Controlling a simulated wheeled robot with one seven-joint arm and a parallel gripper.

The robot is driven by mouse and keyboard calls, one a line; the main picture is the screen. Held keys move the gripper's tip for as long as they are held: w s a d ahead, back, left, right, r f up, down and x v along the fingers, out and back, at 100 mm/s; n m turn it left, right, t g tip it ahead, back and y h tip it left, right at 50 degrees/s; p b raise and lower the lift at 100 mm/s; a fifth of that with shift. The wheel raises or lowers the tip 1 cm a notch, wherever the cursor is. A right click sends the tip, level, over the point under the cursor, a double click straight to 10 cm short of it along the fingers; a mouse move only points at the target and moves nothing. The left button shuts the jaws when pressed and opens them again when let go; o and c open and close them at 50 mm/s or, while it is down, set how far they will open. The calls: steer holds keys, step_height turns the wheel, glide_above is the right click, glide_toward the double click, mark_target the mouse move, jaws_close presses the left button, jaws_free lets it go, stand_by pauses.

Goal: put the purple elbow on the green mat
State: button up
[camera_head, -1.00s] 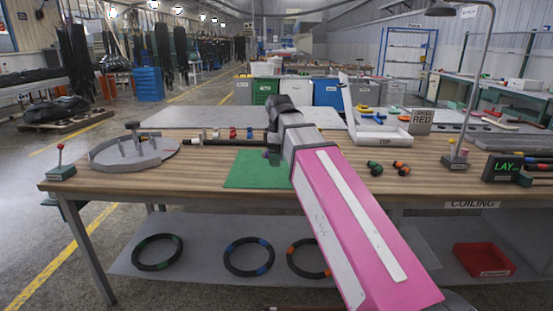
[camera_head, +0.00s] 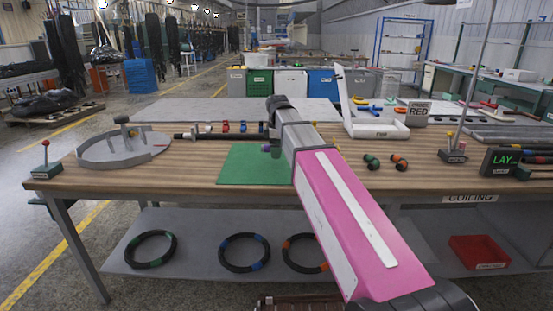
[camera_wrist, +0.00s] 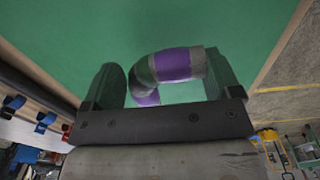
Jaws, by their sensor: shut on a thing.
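The purple elbow (camera_wrist: 172,65) is a grey bent pipe piece with purple bands. In the wrist view it sits between the two fingers of my gripper (camera_wrist: 165,82), which is shut on it. The green mat (camera_wrist: 60,30) fills most of the background behind the elbow in that view. In the head view the green mat (camera_head: 245,168) lies on the wooden bench, and my arm reaches over its right side. A small bit of the purple elbow (camera_head: 266,148) shows at the mat's back edge, left of my arm. I cannot tell whether the elbow touches the mat.
A round grey tray (camera_head: 120,150) stands to the left on the bench. Small coloured fittings (camera_head: 225,127) line the back. A white tray (camera_head: 372,128) and loose green and orange pieces (camera_head: 385,162) are right of my arm. A lamp post (camera_head: 470,90) stands further right.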

mark_target(277, 164)
steer(key=shift+f, duration=2.05)
steer(key=o, duration=0.8)
steer(key=shift+f, duration=0.1)
steer(key=shift+c, duration=0.2)
steer(key=r, duration=1.2)
steer(key=shift+s+d+r, duration=0.1)
steer(key=shift+d+r, duration=0.05)
steer(key=shift+d, duration=0.05)
